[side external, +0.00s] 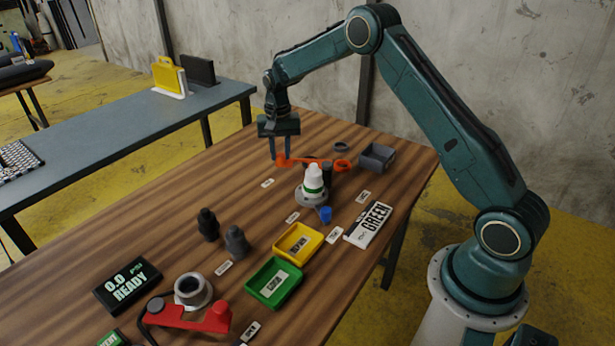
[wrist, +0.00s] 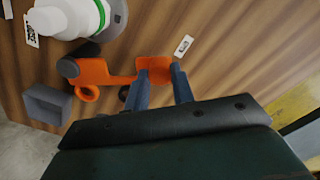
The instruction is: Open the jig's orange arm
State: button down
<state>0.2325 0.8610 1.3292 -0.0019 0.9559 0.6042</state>
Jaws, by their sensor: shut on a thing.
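The jig's orange arm (side external: 308,161) extends to the left from behind the white bottle in the side view. It also shows in the wrist view (wrist: 107,78), running from a dark pivot knob (wrist: 68,67) to a wide end tab. My gripper (side external: 281,158) points down and is shut on that end tab; in the wrist view its two fingers (wrist: 160,72) sit on either side of the tab. The white bottle (side external: 314,176) with a green band stands upright on the jig's grey round base (side external: 312,196). The base is partly hidden by the bottle.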

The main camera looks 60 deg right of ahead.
jog(key=c, duration=1.5)
grip_release()
jog(key=shift+w+d+r, duration=0.2)
jog(key=shift+o, duration=0.2)
jog(key=shift+s, duration=0.1)
jog(key=shift+f, duration=0.1)
jog(key=shift+a, duration=0.1)
notch_tip(320, 180, up, 14)
